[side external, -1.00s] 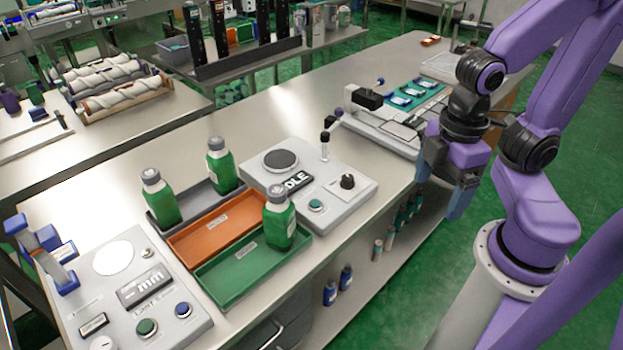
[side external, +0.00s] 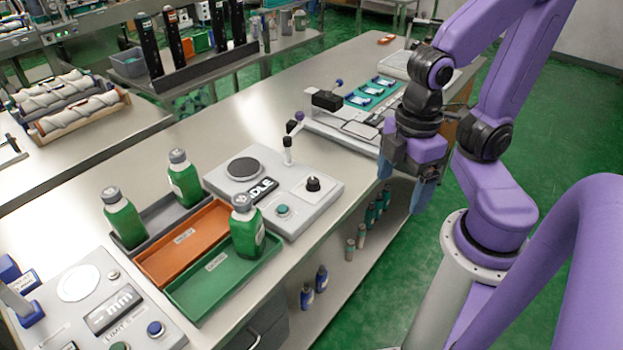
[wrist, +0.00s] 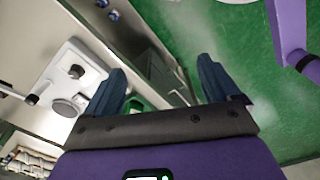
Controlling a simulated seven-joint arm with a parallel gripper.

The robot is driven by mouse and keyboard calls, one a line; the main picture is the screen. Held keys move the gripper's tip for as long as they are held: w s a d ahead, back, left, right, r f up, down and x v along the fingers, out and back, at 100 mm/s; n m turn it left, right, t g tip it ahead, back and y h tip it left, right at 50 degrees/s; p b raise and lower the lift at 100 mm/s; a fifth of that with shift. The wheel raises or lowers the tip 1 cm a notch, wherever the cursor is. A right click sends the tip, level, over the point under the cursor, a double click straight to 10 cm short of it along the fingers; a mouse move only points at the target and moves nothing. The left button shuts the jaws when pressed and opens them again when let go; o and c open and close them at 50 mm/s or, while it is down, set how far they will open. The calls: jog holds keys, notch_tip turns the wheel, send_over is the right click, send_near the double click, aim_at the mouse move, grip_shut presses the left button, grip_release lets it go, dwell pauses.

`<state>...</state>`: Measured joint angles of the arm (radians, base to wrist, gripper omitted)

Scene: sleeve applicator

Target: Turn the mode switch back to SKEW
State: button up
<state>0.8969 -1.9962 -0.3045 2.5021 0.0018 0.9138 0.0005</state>
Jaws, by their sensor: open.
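The grey control unit (side external: 275,190) stands on the bench, with a round dark plate, a display reading IDLE and a teal button. Its black knob (side external: 313,184), likely the mode switch, sits on a pale plate near the right corner; its markings are too small to read. The knob also shows in the wrist view (wrist: 77,71), left of the fingers. My gripper (side external: 405,182) is open and empty, off the bench's front edge and right of the knob. Its blue fingers (wrist: 163,82) are spread, with nothing between them.
A lever with a dark knob (side external: 293,127) rises behind the unit. A slide fixture (side external: 345,130) stands beyond it.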

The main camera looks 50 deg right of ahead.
dwell(0.3)
jog(key=c, duration=0.3)
jog(key=shift+w, duration=0.2)
jog(key=shift+c, duration=1.4)
notch_tip(320, 180, up, 3)
jog(key=m, duration=1.7)
send_over(313, 180)
notch_tip(313, 180, down, 17)
jog(key=shift+f, duration=0.15)
jog(key=c, duration=1)
